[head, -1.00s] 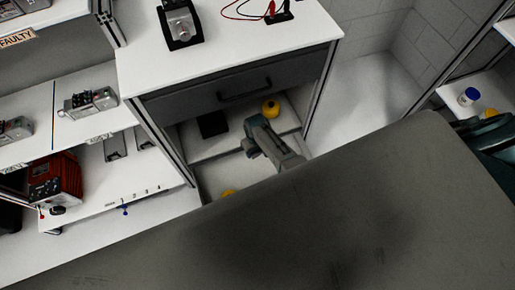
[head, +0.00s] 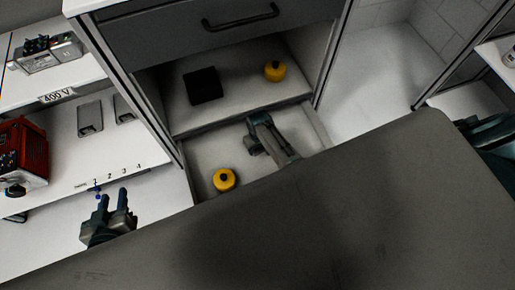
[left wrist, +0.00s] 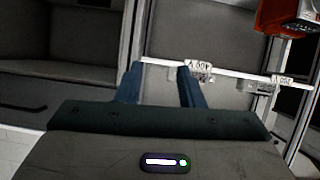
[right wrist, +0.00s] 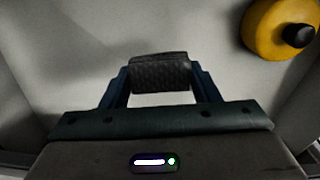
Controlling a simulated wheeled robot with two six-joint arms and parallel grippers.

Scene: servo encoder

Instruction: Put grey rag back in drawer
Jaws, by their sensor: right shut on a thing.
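My right gripper (head: 258,130) is over the light-floored open drawer (head: 210,155) low in the cabinet. In the right wrist view its fingers (right wrist: 160,85) are shut on a dark grey, textured piece that looks like the folded grey rag (right wrist: 160,72). The rag is hard to make out in the head view. A pale surface lies beneath it. My left gripper (head: 117,205) is empty and open, its fingers apart, left of the cabinet; its fingers also show in the left wrist view (left wrist: 160,80).
A yellow round item (head: 223,180) sits in the open drawer. Another yellow item (head: 275,71) and a black block (head: 203,86) are in the compartment above. The upper drawer (head: 225,35) is shut. A shelf with a red device (head: 25,152) stands left.

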